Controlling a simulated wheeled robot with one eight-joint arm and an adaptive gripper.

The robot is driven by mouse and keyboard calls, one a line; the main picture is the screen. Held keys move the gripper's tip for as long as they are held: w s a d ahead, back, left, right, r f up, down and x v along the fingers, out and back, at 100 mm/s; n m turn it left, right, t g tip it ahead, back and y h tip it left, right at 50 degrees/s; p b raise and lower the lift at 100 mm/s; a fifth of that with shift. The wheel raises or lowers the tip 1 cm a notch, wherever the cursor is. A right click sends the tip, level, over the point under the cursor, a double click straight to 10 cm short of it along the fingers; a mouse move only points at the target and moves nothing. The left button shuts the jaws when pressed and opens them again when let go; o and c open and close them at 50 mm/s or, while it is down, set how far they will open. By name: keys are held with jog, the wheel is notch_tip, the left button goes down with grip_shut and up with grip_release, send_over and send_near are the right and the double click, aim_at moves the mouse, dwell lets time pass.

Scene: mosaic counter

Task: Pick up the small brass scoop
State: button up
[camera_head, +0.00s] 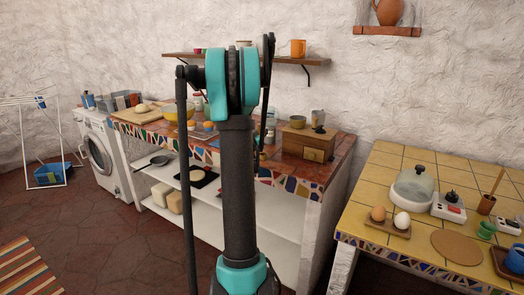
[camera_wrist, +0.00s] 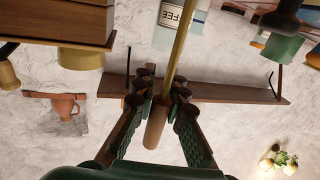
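The small brass scoop (camera_wrist: 178,52) shows in the wrist view as a long brass stem with a brown wooden grip at its near end. Its stem runs up out of the top of the picture, so its bowl is out of view. My gripper (camera_wrist: 162,88) has its dark green fingers drawn in on both sides of the stem, just above the wooden grip, and appears shut on it. In the head view my arm hides most of the gripper, and I cannot make out the scoop there.
A wooden grinder box (camera_head: 308,143) stands at the right end of the tiled counter (camera_head: 335,150). A coffee tin (camera_wrist: 183,18) is close beyond the scoop. A wall shelf (camera_head: 245,57) hangs behind. A yellow tiled table (camera_head: 390,160) with eggs stands at right.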

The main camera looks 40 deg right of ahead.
grip_shut()
jog(key=shift+r, duration=0.1)
notch_tip(320, 180, up, 19)
jog(key=w+d+f+m+g+h, duration=0.25)
jog(key=w+d+m+g, duration=0.5)
jog(key=w+d, duration=0.6)
jog(key=shift+n+g+h, duration=0.35)
jog(key=shift+n+g, duration=0.3)
jog(key=shift+n, duration=0.1)
jog(key=shift+s+d+f, duration=0.25)
jog(key=shift+s+f, duration=0.05)
jog(key=shift+f, duration=1.6)
jog(key=shift+s+d+f, duration=0.25)
jog(key=shift+s+f, duration=0.05)
jog(key=shift+f, duration=1.65)
jog(key=shift+s+d+f, duration=0.25)
jog(key=shift+s+f, duration=0.05)
jog(key=shift+f, duration=1.6)
